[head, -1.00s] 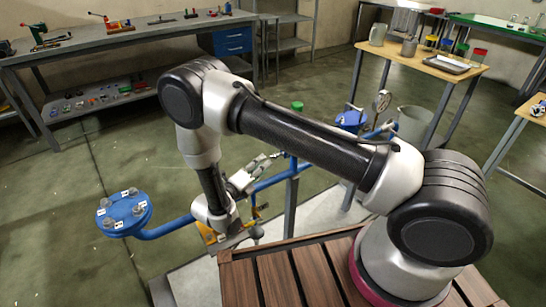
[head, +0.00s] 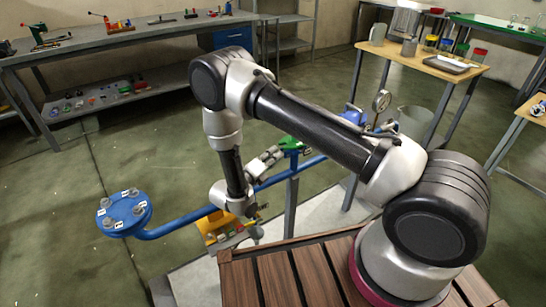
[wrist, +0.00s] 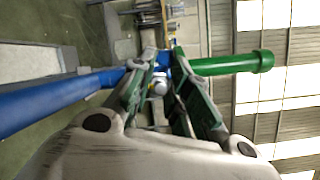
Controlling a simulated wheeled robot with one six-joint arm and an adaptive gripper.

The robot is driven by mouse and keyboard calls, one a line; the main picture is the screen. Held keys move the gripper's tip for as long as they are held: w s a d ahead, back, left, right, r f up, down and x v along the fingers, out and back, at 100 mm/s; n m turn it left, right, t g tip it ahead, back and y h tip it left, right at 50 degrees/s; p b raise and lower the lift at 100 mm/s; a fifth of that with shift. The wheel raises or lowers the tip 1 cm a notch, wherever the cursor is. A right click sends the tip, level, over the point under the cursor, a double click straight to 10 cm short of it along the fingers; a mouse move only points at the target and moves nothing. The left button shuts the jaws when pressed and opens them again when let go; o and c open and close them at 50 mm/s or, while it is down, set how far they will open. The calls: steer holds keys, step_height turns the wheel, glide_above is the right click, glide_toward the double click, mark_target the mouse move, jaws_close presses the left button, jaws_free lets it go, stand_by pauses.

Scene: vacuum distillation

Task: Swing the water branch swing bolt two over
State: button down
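A green branch shows as a green part (head: 291,143) on the blue pipe line in the head view, partly hidden by my arm. In the wrist view the green pipe (wrist: 225,66) with a capped end runs to the right. My gripper (head: 272,158) is beside the green part. In the wrist view its two fingers (wrist: 165,72) stand apart, with a gap between them. A small shiny metal piece (wrist: 160,83), perhaps a swing bolt, shows in or beyond that gap; contact cannot be told. I cannot read a number on it.
A blue flange (head: 124,212) with several labelled bolts stands at the left end of the blue pipe (head: 172,228). A yellow holder (head: 213,226) lies below my wrist. A gauge (head: 382,101) stands behind my arm. Open floor lies to the left.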

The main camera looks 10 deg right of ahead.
steer(key=shift+d+r+m+g+y, duration=0.1)
steer(key=shift+r+m+g+y, duration=0.2)
steer(key=shift+r+g+y, duration=0.15)
steer(key=shift+d+r+g+y, duration=0.1)
steer(key=shift+r+g+y, duration=0.15)
steer(key=shift+g+y, duration=0.3)
steer(key=c, duration=1.6)
jaws_free()
steer(key=shift+o, duration=0.2)
steer(key=v, duration=0.8)
